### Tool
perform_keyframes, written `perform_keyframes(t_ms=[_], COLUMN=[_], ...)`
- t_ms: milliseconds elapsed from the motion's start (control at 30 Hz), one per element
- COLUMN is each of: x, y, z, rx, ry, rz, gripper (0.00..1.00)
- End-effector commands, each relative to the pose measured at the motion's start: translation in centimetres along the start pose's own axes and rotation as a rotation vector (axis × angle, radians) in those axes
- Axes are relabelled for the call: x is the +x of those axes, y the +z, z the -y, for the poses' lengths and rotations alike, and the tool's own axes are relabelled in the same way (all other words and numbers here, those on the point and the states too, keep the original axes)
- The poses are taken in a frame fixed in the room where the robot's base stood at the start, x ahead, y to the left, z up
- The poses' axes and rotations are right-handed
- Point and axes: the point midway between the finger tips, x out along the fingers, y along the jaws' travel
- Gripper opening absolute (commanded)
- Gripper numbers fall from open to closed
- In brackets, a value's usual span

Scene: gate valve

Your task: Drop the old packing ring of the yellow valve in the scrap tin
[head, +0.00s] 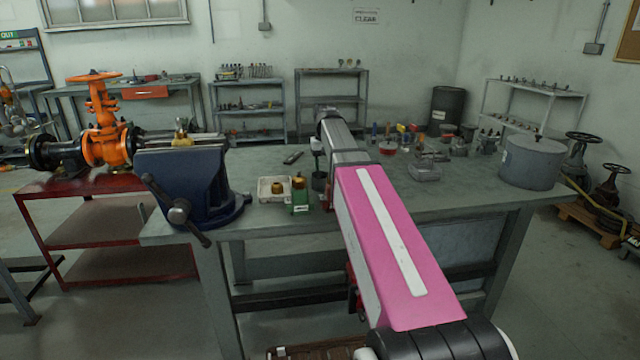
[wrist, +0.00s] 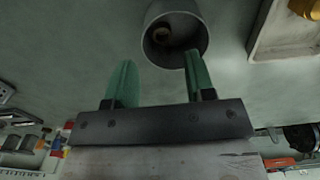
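The scrap tin appears to be the small dark grey round tin (head: 319,181) on the bench beneath my gripper. In the wrist view the tin (wrist: 150,45) opens toward the camera, and a small brownish ring-like piece (wrist: 162,33) lies inside it. I cannot tell for certain that this is the old packing ring. My gripper (wrist: 158,60) has its two green fingers spread apart with nothing between them. The right fingertip overlaps the tin's rim in the picture; contact cannot be told. A small yellow-brass valve part (head: 182,138) sits at the blue vise's jaws.
The blue vise (head: 185,185) stands at the bench's left. A white tray (head: 264,190) with a brass piece and a green block (head: 300,208) with a brass piece sit left of the tin. Small parts and a lidded grey pot (head: 532,163) stand on the right.

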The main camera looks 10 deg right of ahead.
Motion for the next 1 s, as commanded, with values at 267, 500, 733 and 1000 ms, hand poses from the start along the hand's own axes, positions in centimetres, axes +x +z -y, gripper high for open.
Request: perform_keyframes(t_ms=[267, 500, 733, 1000], x=[-0.4, -3.5, -7.5, -10.4], y=[0.0, -0.1, -0.1, -0.1], z=[0.0, 0.0, 0.0, 0.0], rx=[0.0, 0.0, 0.0, 0.0], ry=[0.0, 0.0, 0.0, 0.0], rz=[0.0, -0.002, -0.002, -0.001], gripper=[0.5, 0.5, 0.5, 0.5])
